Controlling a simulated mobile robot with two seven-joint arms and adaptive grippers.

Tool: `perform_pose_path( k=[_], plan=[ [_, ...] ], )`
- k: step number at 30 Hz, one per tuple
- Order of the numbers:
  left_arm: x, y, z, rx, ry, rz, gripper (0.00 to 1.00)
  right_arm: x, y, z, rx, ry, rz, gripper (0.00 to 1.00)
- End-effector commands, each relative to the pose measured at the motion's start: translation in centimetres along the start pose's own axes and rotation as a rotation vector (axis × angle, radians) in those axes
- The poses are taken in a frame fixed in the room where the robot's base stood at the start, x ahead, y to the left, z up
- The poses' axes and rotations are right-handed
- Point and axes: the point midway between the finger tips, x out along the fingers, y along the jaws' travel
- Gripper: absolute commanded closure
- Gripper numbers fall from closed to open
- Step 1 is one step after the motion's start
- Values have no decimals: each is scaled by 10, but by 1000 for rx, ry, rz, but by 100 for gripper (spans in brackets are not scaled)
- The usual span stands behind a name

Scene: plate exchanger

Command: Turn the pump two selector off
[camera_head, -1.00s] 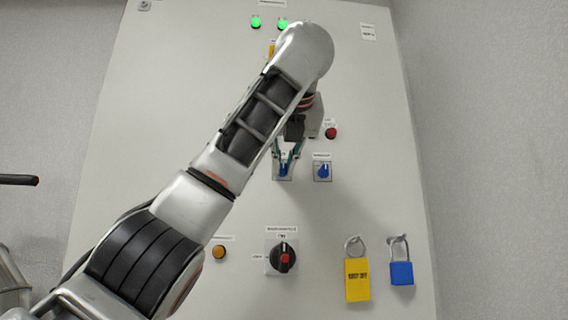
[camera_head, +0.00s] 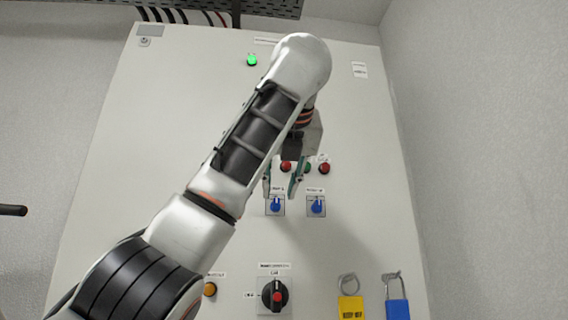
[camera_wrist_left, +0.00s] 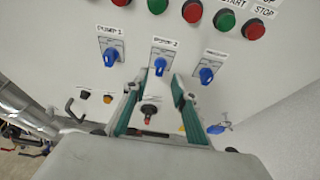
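My right gripper is not in view.
Red buttons (camera_head: 324,168) sit above. Below are a black-red rotary switch (camera_head: 274,296), an amber lamp (camera_head: 209,289), and yellow (camera_head: 351,307) and blue (camera_head: 397,309) padlocks.

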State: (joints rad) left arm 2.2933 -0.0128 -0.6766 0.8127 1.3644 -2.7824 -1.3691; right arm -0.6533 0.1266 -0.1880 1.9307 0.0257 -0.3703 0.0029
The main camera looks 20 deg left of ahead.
Motion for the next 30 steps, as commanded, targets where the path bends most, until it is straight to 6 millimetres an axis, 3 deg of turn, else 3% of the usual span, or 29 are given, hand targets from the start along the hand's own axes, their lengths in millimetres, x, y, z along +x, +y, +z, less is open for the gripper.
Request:
perform_pose_path(
  k=[3,18,24,30],
  plan=[
    [-22,-1,1,2,-3,-2,73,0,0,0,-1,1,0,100],
    [-48,2,1,-2,-5,1,73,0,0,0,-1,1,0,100],
    [-71,0,0,0,-2,0,73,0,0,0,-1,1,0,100],
    [-77,0,0,-1,0,0,73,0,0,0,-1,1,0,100]
  ],
)
